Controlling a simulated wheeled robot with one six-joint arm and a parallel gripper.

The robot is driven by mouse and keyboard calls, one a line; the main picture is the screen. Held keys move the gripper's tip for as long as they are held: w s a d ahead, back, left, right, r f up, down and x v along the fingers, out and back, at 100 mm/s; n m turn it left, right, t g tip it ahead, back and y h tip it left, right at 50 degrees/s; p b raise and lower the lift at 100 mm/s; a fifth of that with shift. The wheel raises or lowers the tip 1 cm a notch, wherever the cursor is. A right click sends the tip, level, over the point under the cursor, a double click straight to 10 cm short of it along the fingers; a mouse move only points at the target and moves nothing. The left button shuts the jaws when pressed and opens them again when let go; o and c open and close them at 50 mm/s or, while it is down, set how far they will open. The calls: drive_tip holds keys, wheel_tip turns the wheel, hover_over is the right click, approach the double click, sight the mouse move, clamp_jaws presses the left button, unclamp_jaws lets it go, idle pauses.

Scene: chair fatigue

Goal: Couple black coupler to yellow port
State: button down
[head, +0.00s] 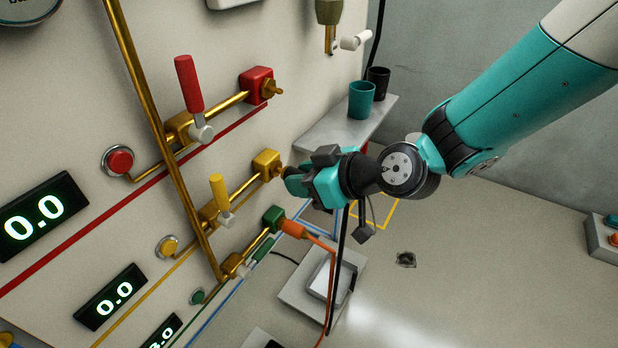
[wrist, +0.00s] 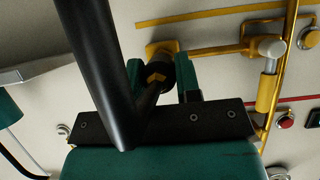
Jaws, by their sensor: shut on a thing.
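The yellow port (head: 267,165) is a yellow block on a brass pipe on the wall panel; it also shows in the wrist view (wrist: 160,48). My gripper (head: 293,180) is right beside it, pointing at the panel. In the wrist view my gripper (wrist: 163,80) has its two teal fingers shut on the black coupler (wrist: 182,70), in line with the port. The coupler is at the port's face; I cannot tell whether it is seated. A thick black hose (wrist: 95,60) crosses the wrist view and partly hides the coupler. In the head view my gripper hides most of the coupler.
The red port (head: 257,85) is above. The green port (head: 273,217) below holds an orange coupler (head: 292,229) with an orange hose. Yellow (head: 219,190) and red (head: 189,85) valve handles stand to the left. A shelf (head: 335,130) with cups is behind my gripper.

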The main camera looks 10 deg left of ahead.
drive_tip(key=shift+w+a, duration=0.2)
drive_tip(key=shift+a, duration=0.3)
drive_tip(key=c, duration=0.7)
unclamp_jaws()
drive_tip(key=shift+c, duration=0.2)
drive_tip(key=v, duration=1.7)
drive_tip(key=shift+b, duration=0.4)
drive_tip(key=shift+s+r, duration=0.15)
